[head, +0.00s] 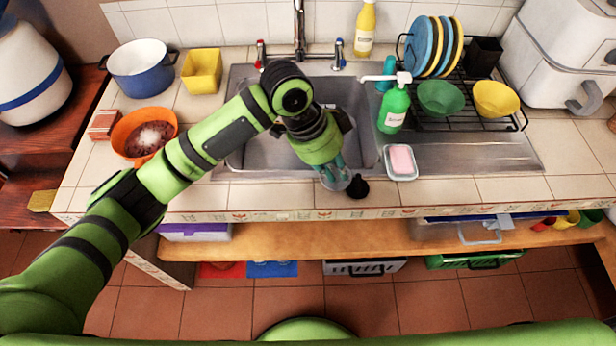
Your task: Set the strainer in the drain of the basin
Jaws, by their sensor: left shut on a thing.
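The steel sink basin (265,153) is set in the tiled counter at the middle. My left arm crosses it, and my left gripper (334,180) points down at the basin's front rim. It is shut on a small greyish thing, apparently the strainer (337,184), which is mostly hidden by the fingers. A small black round thing (358,188) is right beside the fingertips on the front counter strip; I cannot tell whether it touches them. The drain cannot be made out, with my arm and gripper covering part of the basin. My right gripper is not in view.
The faucet (299,28) stands behind the basin. A green soap bottle (394,108) and a soap dish (401,174) are at its right, before a dish rack (460,113). An orange bowl (128,122), yellow container (201,71) and blue pot (142,71) stand left.

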